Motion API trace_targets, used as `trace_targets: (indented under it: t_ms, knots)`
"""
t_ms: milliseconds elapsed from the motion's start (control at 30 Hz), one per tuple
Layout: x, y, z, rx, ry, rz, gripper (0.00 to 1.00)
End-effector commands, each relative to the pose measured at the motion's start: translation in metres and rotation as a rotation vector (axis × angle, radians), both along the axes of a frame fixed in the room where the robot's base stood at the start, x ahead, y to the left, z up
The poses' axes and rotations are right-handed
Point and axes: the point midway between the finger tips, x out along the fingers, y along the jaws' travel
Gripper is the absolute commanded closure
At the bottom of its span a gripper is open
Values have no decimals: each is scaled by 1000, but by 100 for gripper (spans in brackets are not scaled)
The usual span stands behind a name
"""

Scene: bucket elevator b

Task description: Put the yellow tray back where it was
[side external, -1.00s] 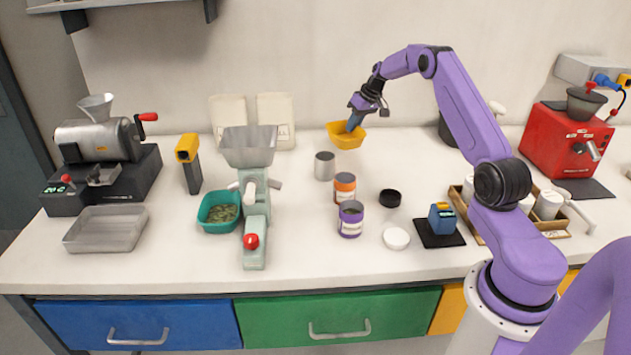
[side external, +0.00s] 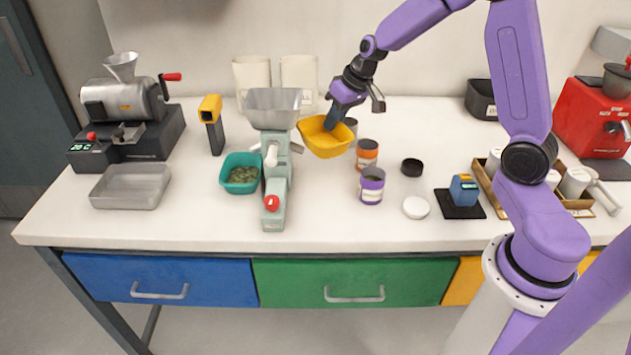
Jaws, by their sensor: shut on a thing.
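The yellow tray (side external: 322,142) is a small open tray, held in the air just right of the pale green grinder's metal hopper (side external: 273,108). My gripper (side external: 334,116) is shut on the tray's back right edge. The tray looks slightly tilted, and I see no contents in it. Its base hangs above the white counter; I cannot tell the exact height.
An orange-labelled jar (side external: 366,155) and a purple jar (side external: 371,186) stand right of the tray. A teal tray (side external: 240,173) with green pieces sits left of the grinder (side external: 275,180). Lids lie to the right. The front counter strip (side external: 330,231) is clear.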

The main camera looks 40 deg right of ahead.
Motion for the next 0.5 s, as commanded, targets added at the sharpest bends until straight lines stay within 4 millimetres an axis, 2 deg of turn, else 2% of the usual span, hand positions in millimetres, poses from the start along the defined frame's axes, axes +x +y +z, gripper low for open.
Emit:
trace_targets:
  t_ms: [200, 400, 500]
  knots:
    - [-35, 25, -3, 0, -1, 16, 100]
    - [-49, 74, -26, 0, 2, 6, 100]
    - [-57, 90, -35, 0, 2, -9, 100]
